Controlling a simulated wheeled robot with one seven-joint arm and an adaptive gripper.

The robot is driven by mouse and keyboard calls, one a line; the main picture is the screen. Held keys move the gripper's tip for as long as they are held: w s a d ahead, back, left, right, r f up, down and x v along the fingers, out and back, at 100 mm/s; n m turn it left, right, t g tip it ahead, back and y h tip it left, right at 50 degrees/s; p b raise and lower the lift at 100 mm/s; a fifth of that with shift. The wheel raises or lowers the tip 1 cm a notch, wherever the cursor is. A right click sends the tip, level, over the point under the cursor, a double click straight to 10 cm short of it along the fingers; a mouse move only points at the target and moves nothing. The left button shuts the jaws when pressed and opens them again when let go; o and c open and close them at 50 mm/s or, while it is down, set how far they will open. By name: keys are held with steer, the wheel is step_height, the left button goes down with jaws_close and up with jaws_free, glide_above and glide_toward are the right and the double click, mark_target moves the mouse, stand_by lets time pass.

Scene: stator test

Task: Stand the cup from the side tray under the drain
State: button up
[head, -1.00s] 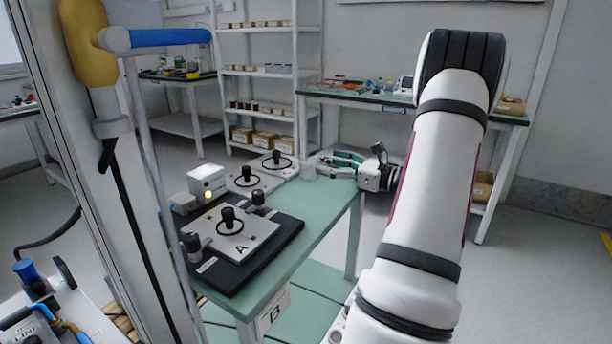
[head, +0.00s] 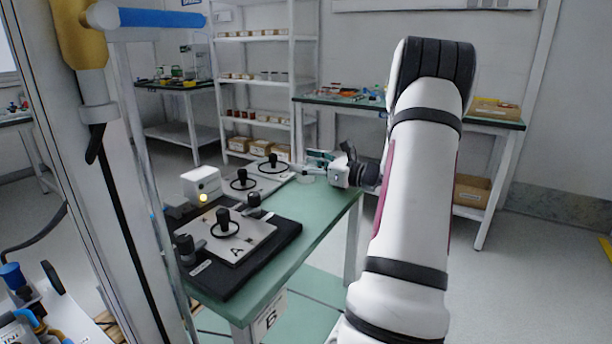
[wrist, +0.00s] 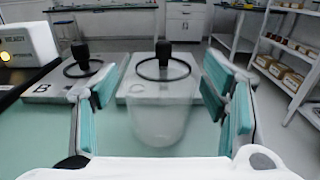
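A clear, empty-looking cup (wrist: 160,118) stands upright on the green bench top, in front of plate C. It shows only as a small pale shape in the head view (head: 307,179). My gripper (wrist: 160,78) is open, its teal-padded fingers on either side of the cup. A gap shows beside the cup at the left finger; its rim comes close to the right finger, and I cannot tell whether they touch. In the head view my gripper (head: 312,163) is at the bench's far right end. I cannot make out a side tray or a drain for certain.
Plate A (head: 240,240) lies on a black base (head: 265,247) with black knobs. Plate B (wrist: 68,82) and plate C (wrist: 136,88) carry upright black handles. A white box with a lit yellow lamp (head: 202,185) stands behind. A blue-sleeved bar (head: 160,18) crosses upper left.

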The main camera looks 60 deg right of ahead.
steer(key=c, duration=0.9)
steer(key=shift+o, duration=0.2)
steer(key=shift+r, duration=0.4)
step_height(320, 180, up, 3)
steer(key=shift+r+p, duration=0.15)
steer(key=shift+p, duration=0.9)
steer(key=s+a+p, duration=0.3)
steer(key=s+a, duration=0.1)
steer(key=s, duration=1.1)
steer(key=shift+s+a+r, duration=0.2)
steer(key=shift+s+r, duration=0.05)
steer(key=shift+r, duration=0.2)
